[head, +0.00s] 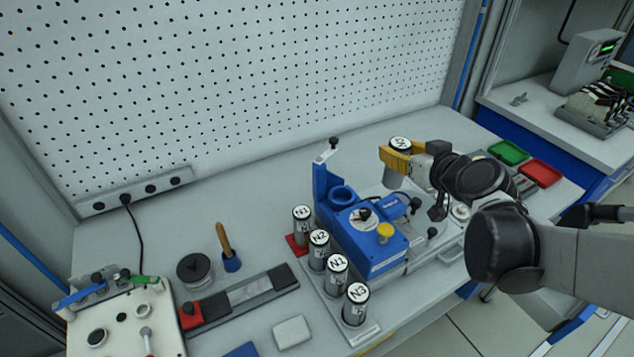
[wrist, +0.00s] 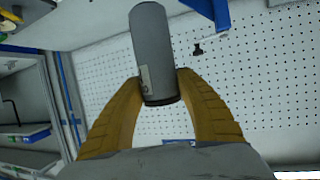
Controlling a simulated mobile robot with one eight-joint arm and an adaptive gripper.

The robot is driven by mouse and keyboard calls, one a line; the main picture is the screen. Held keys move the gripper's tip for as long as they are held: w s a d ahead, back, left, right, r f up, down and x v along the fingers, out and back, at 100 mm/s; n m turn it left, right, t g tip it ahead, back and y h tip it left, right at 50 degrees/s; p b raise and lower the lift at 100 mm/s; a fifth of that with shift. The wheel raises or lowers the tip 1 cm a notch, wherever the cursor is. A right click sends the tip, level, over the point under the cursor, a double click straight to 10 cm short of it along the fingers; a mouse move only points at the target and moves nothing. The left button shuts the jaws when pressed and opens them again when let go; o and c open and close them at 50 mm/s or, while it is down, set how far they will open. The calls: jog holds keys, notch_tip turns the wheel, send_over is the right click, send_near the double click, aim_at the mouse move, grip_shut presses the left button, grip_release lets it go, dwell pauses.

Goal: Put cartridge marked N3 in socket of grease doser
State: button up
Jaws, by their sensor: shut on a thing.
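My gripper (head: 394,158) has yellow fingers and is shut on a grey cartridge (head: 399,144), held roughly upright above the bench, right of the grease doser. The marking on its top is too small and turned to read surely. The held cartridge (wrist: 152,45) also shows in the wrist view, between both fingers (wrist: 161,92). The blue grease doser (head: 380,262) stands mid-bench; its round socket (head: 343,193) looks empty. Left of it stand cartridges marked N1 (head: 302,224), N2 (head: 319,254), another N1 (head: 336,279) and N3 (head: 355,309).
The cartridges on the left stand close together in a row along the doser. The doser's blue upright (head: 322,185) rises behind the socket. A pegboard (head: 230,80) closes the back. Green (head: 508,152) and red (head: 540,173) trays lie on the right. The bench behind the cartridges is clear.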

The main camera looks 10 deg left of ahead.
jog(key=w+a+f+b, duration=0.3)
jog(key=a+f+b, duration=0.3)
jog(key=a+f, duration=0.4)
jog(key=shift+w+a+f, duration=0.35)
jog(key=shift+w+a, duration=0.05)
jog(key=shift+a, duration=0.3)
jog(key=shift+f+b, duration=0.1)
jog(key=shift+b, duration=0.2)
jog(key=shift+f, duration=0.2)
jog(key=o, duration=1.3)
jog(key=shift+r, duration=0.1)
